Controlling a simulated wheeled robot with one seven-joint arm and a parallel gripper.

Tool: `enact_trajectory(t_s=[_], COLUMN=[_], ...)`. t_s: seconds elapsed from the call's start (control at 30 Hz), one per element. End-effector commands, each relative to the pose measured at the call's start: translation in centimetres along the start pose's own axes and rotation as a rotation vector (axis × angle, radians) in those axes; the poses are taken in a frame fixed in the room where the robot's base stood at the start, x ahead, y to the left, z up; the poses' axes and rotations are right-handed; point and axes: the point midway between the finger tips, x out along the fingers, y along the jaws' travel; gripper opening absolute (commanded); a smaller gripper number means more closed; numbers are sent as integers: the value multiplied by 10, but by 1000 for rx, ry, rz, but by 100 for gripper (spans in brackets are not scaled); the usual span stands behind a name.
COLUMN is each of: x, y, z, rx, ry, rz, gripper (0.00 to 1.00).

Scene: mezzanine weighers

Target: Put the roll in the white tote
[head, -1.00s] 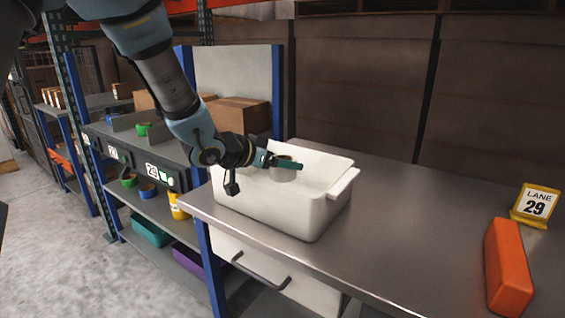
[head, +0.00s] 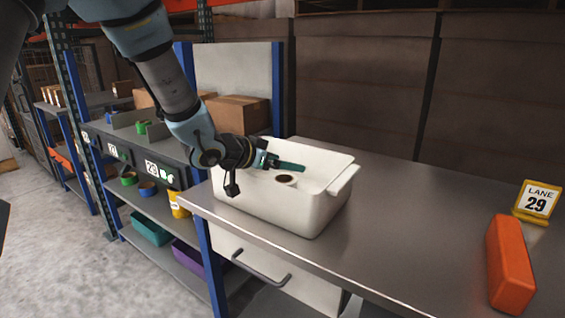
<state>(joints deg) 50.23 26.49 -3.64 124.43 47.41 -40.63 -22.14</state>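The white tote (head: 318,211) stands upright on the near left part of the metal bench. The roll (head: 287,181), pale with a dark brown core, is inside the tote, with its top facing up. The tote's front wall hides the roll's lower part, so I cannot tell whether it touches the floor of the tote. My gripper (head: 284,165) is over the tote, just above the roll and apart from it. It holds nothing and looks open, though its far finger is hard to see.
An orange block (head: 510,265) and a yellow-framed LANE 29 sign (head: 537,201) stand on the right of the bench (head: 420,225). The middle of the bench is clear. Shelves with bins and a cardboard box (head: 237,113) lie to the left.

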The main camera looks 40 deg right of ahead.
Motion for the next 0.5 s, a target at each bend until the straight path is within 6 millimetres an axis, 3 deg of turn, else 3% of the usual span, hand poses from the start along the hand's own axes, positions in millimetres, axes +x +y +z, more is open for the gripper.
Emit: enact_trajectory(t_s=[0.17,0.5], x=[-7,-79], y=[1,-1], z=[-16,-12], rx=[3,0], ry=[2,1], rz=[1,-4], gripper=[100,100])
